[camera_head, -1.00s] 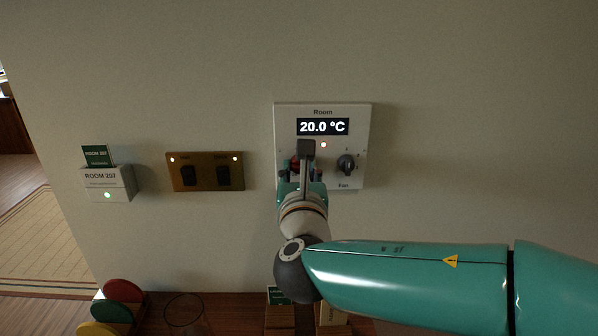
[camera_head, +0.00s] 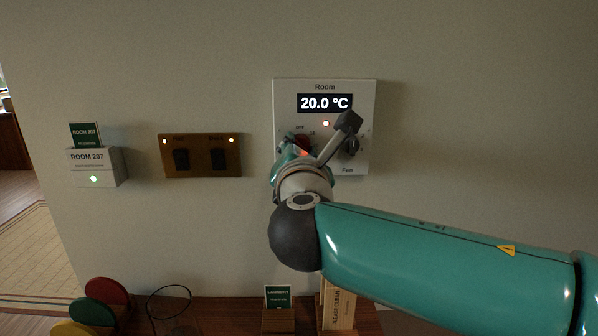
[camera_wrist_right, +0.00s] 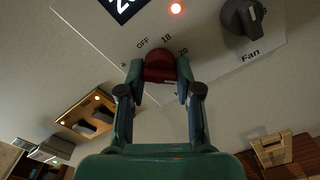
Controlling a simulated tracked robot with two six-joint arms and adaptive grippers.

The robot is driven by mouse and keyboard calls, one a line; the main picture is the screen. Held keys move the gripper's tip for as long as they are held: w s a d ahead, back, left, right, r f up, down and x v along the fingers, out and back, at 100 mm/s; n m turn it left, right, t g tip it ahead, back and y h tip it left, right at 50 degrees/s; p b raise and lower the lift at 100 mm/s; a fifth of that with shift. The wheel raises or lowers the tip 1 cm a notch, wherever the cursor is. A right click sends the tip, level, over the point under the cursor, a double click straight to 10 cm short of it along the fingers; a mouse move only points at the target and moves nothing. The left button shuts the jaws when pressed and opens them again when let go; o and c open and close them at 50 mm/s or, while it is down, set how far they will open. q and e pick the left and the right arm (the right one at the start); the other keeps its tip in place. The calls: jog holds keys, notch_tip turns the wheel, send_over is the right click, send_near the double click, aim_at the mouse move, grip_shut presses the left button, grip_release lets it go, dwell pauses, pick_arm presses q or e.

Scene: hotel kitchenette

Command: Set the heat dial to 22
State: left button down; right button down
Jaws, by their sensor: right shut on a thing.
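The room panel (camera_head: 360,95) is a pale plate on the wall with a display (camera_head: 325,103) reading 20.0 °C. Its red heat dial (camera_wrist_right: 160,57) shows in the right wrist view, with OFF, 18 and 20 printed around it; further marks are hidden or cut off. My right gripper (camera_wrist_right: 160,72) is shut on this dial, one finger at each side. In the head view, my right gripper (camera_head: 296,150) and wrist cover most of the dial, and the wrist is rolled to the right. The dial's pointer cannot be read clearly. My left gripper is not in view.
A black fan knob (camera_head: 351,146) is close right of my wrist. A brass switch plate (camera_head: 201,143) and a card holder (camera_head: 97,166) are on the wall at left.

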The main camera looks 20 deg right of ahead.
jog(key=shift+f+m+b, duration=0.1)
jog(key=shift+m+b, duration=1.15)
jog(key=shift+m, duration=0.15)
jog(key=c, duration=0.8)
grip_release()
jog(key=v, duration=1.2)
